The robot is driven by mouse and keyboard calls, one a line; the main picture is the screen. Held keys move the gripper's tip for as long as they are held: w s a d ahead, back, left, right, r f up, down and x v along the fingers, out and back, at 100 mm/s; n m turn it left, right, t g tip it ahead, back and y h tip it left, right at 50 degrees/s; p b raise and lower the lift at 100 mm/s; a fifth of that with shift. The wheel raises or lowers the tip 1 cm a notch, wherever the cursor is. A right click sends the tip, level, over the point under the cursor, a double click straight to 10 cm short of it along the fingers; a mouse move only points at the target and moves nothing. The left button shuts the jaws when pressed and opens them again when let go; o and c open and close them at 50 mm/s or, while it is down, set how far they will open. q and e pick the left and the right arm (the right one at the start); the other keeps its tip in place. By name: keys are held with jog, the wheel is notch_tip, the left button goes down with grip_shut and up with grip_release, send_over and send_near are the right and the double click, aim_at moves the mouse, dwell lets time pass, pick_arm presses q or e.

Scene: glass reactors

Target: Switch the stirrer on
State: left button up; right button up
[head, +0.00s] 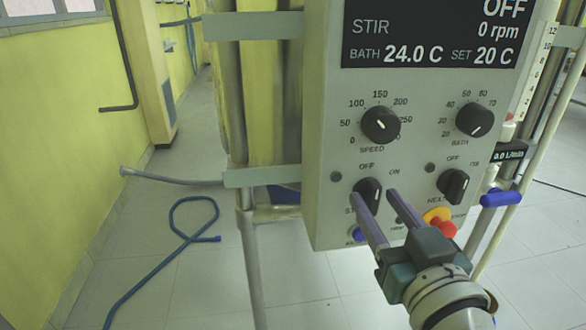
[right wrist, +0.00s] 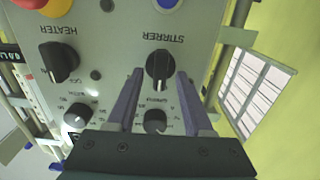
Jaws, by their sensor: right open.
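The black stirrer knob (head: 369,187) sits low on the left of the grey control panel (head: 322,215), below OFF and ON labels. The display (head: 430,35) above reads STIR OFF and 0 rpm. My right gripper (head: 374,195) is open, with its two purple fingers pointing at the panel around the stirrer knob. In the right wrist view, the stirrer knob (right wrist: 159,64) lies between the open fingertips (right wrist: 160,76), with gaps on both sides. Whether the fingertips touch the panel cannot be told. My left gripper is not in view.
The heater knob (head: 453,187) is right of the stirrer knob, with a red and yellow button (head: 441,222) below it. The speed knob (head: 380,125) and bath knob (head: 474,119) are above. A blue-handled valve (head: 500,197) is at the right. A hose (head: 170,265) lies on the floor.

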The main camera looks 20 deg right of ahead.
grip_shut()
dwell(0.4)
